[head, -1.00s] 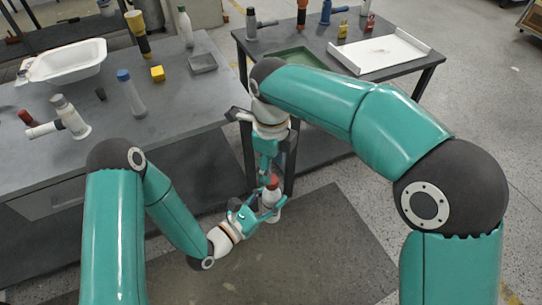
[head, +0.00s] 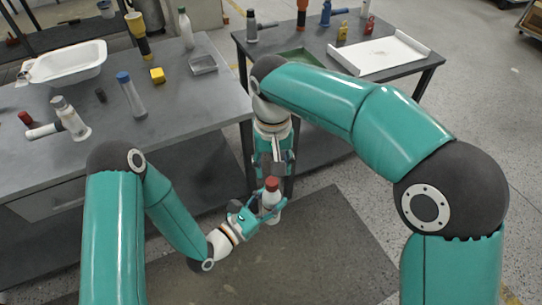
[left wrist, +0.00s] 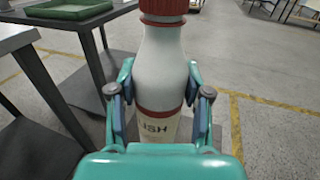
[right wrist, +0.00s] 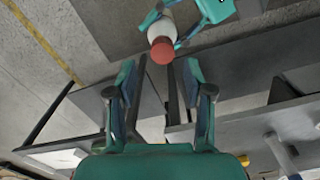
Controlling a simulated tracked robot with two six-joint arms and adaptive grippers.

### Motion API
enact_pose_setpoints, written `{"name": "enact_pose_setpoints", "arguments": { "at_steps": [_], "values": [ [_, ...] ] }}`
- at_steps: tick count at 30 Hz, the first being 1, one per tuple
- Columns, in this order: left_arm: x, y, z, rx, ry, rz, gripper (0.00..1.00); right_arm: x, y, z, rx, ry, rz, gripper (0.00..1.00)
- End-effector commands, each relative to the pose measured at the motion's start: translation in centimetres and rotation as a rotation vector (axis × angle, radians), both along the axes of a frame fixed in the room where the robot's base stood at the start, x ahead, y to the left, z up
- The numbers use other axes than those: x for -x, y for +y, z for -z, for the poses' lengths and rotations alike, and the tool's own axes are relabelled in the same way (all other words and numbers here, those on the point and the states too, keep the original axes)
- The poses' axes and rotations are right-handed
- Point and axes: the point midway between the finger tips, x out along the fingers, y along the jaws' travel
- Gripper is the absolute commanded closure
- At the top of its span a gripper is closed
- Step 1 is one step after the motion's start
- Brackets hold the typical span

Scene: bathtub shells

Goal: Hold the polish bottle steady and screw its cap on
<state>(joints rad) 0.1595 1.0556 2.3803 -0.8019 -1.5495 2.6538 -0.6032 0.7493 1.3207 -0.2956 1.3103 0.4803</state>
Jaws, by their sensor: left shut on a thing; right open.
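The white polish bottle (head: 271,200) stands upright in the air, and its label shows in the left wrist view (left wrist: 158,125). A ribbed red cap (head: 272,184) sits on its top; how tightly it is screwed cannot be told. My left gripper (head: 266,212) is shut on the bottle's body, one finger on each side. My right gripper (head: 273,170) is open and empty, pointing down just above the cap. In the right wrist view the cap (right wrist: 162,51) shows beyond the open fingers, apart from them.
The grey workbench (head: 195,110) at left holds a white tub (head: 68,63), a blue-capped bottle (head: 131,95), a yellow block (head: 157,76) and a grey tray (head: 203,64). A second table behind carries a white tray (head: 380,52). The floor around the bottle is clear.

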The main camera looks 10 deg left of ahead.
Motion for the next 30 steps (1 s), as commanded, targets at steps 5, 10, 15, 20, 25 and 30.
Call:
{"name": "enact_pose_setpoints", "arguments": {
  "at_steps": [5, 10, 15, 20, 25, 30],
  "values": [
    [0.0, 0.0, 0.0, 0.001, -0.001, 0.0, 1.0, 0.0, 0.0, -0.3, -0.007, 0.006, -0.397, 0.48],
    [0.0, 0.0, 0.0, 0.001, -0.001, 0.0, 1.0, 0.0, 0.0, -0.6, -0.015, 0.011, -0.778, 0.48],
    [0.0, 0.0, 0.0, 0.001, -0.001, 0.0, 1.0, 0.0, 0.0, -0.9, -0.022, 0.015, -1.157, 0.48],
    [0.0, 0.0, 0.0, 0.001, -0.001, 0.0, 1.0, -0.1, 0.0, -1.2, -0.028, 0.016, -1.49, 0.48],
    [0.0, 0.0, 0.0, 0.001, -0.001, 0.0, 1.0, -0.1, 0.0, -1.6, -0.033, 0.017, -1.75, 0.48],
    [0.0, 0.0, 0.0, 0.001, -0.001, 0.0, 1.0, -0.1, 0.1, -1.9, -0.034, 0.014, -1.882, 0.48]
  ]
}}
